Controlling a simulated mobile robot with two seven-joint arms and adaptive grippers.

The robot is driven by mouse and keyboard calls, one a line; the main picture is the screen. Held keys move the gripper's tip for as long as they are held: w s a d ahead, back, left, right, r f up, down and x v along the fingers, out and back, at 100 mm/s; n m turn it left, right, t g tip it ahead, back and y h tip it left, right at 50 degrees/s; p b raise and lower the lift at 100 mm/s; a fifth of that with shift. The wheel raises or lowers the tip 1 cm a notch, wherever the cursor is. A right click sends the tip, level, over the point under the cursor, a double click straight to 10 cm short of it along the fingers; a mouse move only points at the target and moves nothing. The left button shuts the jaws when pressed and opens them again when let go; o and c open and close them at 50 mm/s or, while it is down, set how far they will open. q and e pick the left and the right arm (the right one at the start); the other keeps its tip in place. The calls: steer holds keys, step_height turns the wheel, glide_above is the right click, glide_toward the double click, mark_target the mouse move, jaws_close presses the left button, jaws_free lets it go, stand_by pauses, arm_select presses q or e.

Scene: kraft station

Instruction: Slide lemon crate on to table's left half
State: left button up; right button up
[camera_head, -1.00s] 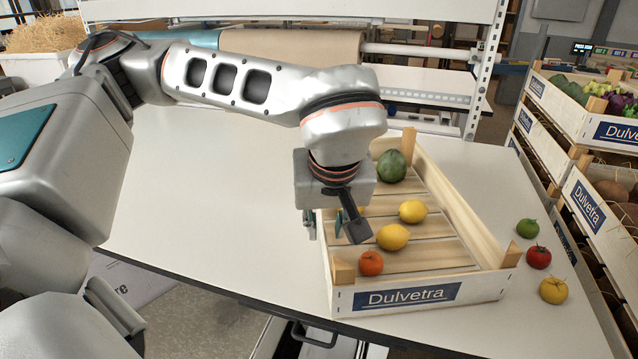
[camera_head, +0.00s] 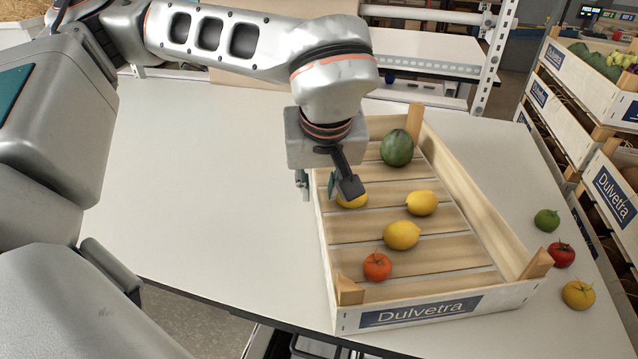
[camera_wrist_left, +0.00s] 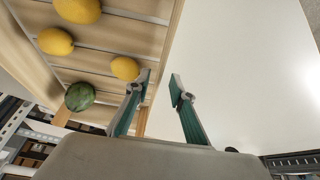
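The lemon crate (camera_head: 328,262) is a shallow wooden slatted box with a blue "Dulvetra" label, standing on the white table (camera_head: 220,190). It holds several lemons (camera_head: 402,235), an orange fruit (camera_head: 377,267) and a dark green fruit (camera_head: 397,148). My left gripper (camera_head: 327,187) is at the crate's left side wall, one finger on the inner side near a lemon, the other outside. In the left wrist view its fingers (camera_wrist_left: 160,92) are apart, with the wall's edge (camera_wrist_left: 168,50) between them; contact is unclear. My right gripper is out of view.
A lime (camera_head: 546,220), a tomato (camera_head: 561,254) and a yellow fruit (camera_head: 578,294) lie on the table right of the crate. Stacked produce crates (camera_head: 612,190) stand beyond the right edge. A shelf rack (camera_head: 430,50) is behind. The table left of the crate is clear.

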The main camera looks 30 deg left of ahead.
mark_target(317, 206)
arm_select(q)
steer(key=shift+x, duration=4)
jaws_close()
